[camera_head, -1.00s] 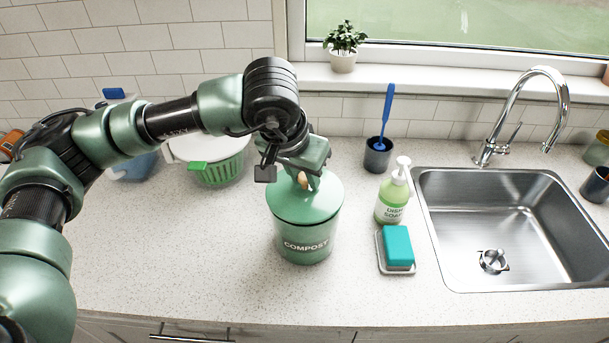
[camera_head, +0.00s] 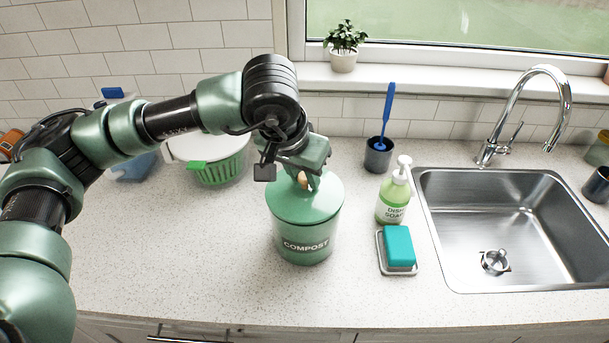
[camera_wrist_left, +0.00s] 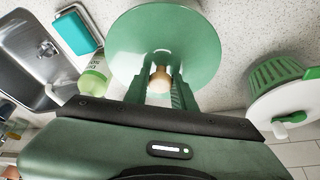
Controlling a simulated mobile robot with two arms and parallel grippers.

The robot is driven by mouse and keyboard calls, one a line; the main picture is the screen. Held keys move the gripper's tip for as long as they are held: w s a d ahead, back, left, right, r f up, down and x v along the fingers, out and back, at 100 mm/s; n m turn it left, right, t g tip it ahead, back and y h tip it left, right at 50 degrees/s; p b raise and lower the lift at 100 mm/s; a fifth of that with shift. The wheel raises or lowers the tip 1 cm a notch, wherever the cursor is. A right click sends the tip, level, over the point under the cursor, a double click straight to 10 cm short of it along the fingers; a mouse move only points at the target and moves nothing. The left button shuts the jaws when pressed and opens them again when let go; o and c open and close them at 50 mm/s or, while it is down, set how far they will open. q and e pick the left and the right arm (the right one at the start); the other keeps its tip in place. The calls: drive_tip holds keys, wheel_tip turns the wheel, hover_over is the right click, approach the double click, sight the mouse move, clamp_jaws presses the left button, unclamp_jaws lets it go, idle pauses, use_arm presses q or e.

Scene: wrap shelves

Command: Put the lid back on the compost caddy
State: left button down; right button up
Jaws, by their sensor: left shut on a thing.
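The green compost caddy (camera_head: 306,244) stands upright on the counter, with the word COMPOST on its front. Its green lid (camera_head: 310,206) sits over the caddy's top, and I see no clear gap between them. The lid also fills the upper middle of the left wrist view (camera_wrist_left: 164,30). It has a round wooden knob (camera_wrist_left: 160,80). My left gripper (camera_head: 304,180) is above the lid and shut on the knob; its two fingers (camera_wrist_left: 160,84) stand on either side of it. The caddy body is hidden under the lid in the wrist view. My right gripper is not in view.
A soap bottle (camera_head: 393,196) and a teal sponge on a tray (camera_head: 398,249) stand close on the right, before the sink (camera_head: 500,225). A brush holder (camera_head: 378,156) is behind. A white and green salad spinner (camera_head: 215,160) is behind left. The front left counter is clear.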

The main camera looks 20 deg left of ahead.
use_arm(q)
drive_tip(key=shift+b, duration=0.45)
idle(0.6)
idle(0.4)
drive_tip(key=c, duration=0.6)
unclamp_jaws()
drive_tip(key=shift+r+p, duration=1.5)
drive_tip(key=shift+r, duration=1.95)
clamp_jaws()
